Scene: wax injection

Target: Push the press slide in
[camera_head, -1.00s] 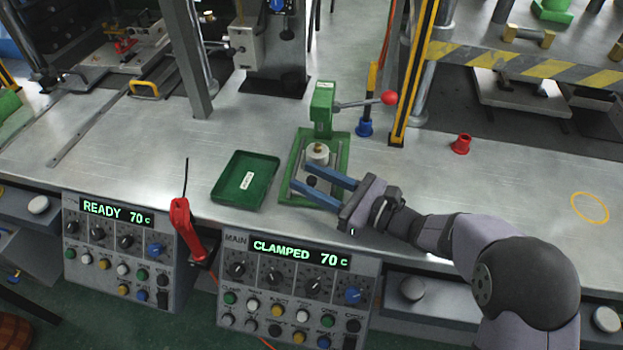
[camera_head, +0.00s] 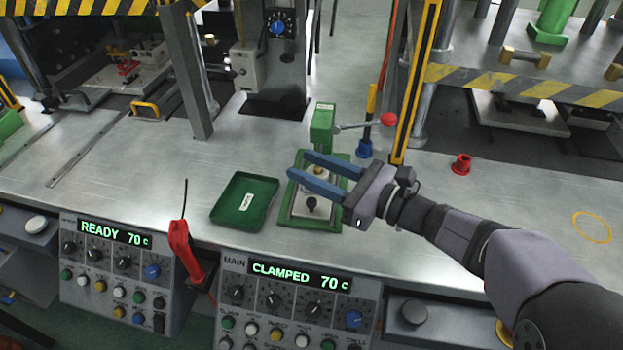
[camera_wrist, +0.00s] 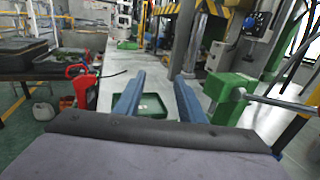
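The small green hand press (camera_head: 322,125) stands on the metal table, with a lever ending in a red ball at its right. The press slide (camera_head: 323,214), a pale metal plate with a black knob (camera_head: 311,204) at its front, sits over the green base below the column. A round metal piece with a brass top shows behind the knob, partly covered by a finger. My gripper (camera_head: 300,164) is open and empty, its two blue fingers pointing left above the slide. The wrist view also shows the open fingers (camera_wrist: 160,78) and the press's green block (camera_wrist: 230,92) at their right.
A red tool (camera_head: 184,250) stands at the table's front edge. A yellow-black post (camera_head: 415,85) rises behind at right. A control panel (camera_head: 297,293) reads CLAMPED. The table's right side is mostly clear.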

